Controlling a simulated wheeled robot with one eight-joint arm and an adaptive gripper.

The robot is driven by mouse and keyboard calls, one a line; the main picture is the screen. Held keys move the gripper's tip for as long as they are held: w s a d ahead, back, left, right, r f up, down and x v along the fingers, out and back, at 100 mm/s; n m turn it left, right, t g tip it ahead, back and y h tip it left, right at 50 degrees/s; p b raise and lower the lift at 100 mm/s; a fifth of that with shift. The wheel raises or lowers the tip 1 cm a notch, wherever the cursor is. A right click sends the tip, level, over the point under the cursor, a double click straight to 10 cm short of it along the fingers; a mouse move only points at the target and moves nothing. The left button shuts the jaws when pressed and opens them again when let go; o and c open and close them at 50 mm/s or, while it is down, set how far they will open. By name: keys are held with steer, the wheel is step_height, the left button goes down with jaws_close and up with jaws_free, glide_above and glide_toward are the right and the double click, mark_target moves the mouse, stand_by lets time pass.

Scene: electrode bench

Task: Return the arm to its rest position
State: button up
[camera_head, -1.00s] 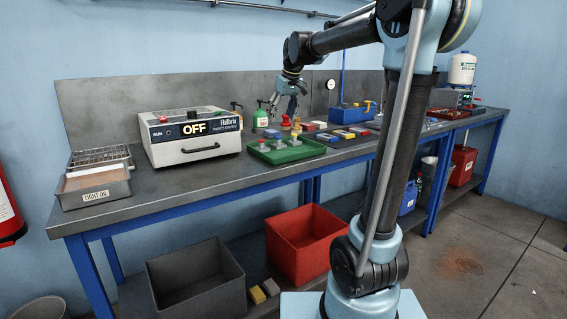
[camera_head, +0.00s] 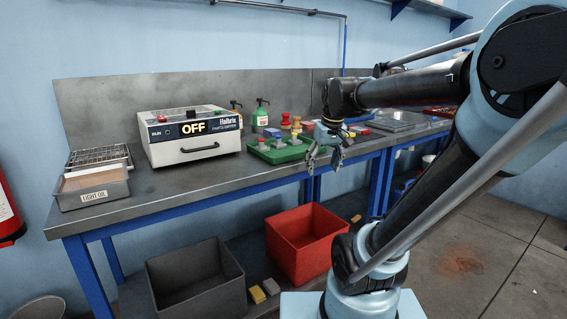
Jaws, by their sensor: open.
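My arm stands on its base at the lower right and reaches left across the view, its upper link leaning to the right. My gripper (camera_head: 325,166) hangs fingers down in front of the bench's front edge, just right of the green tray (camera_head: 262,157). Its fingers are spread and nothing shows between them. The green tray holds several small parts. My arm and gripper hide part of the bench top behind them.
A red bin (camera_head: 290,262) and a grey bin (camera_head: 195,300) are below. Bottles (camera_head: 260,120) stand behind the green tray. Open floor lies at right.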

steer(key=s+d+f+m+h, duration=0.1)
steer(key=s+d+f+m, duration=0.2)
steer(key=s+f, duration=1.2)
steer(key=d, duration=0.3)
steer(key=shift+s+f+g, duration=0.25)
steer(key=shift+f+g, duration=0.15)
steer(key=shift+w+f, duration=0.2)
steer(key=shift+w, duration=0.25)
